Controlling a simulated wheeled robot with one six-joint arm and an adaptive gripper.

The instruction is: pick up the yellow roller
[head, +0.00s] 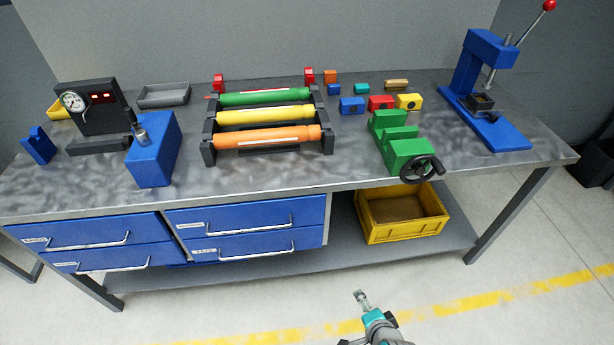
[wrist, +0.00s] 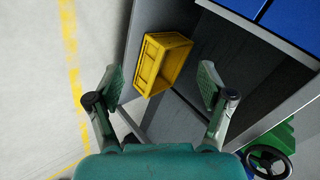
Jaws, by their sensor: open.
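The yellow roller (head: 262,115) lies in a black rack (head: 210,152) on the workbench, between a green roller (head: 262,97) behind it and an orange roller (head: 265,137) in front. My gripper (head: 362,297) is low in front of the bench in the head view, well apart from the rack. In the wrist view my gripper (wrist: 158,85) has its two fingers spread wide with nothing between them. The yellow roller is not visible in the wrist view.
A green vise (head: 408,155) with a black handwheel stands right of the rack, a blue block (head: 152,152) left. A yellow crate (head: 365,222) sits on the lower shelf. Blue drawers (head: 245,225) hang under the bench top. A blue press (head: 485,62) stands far right.

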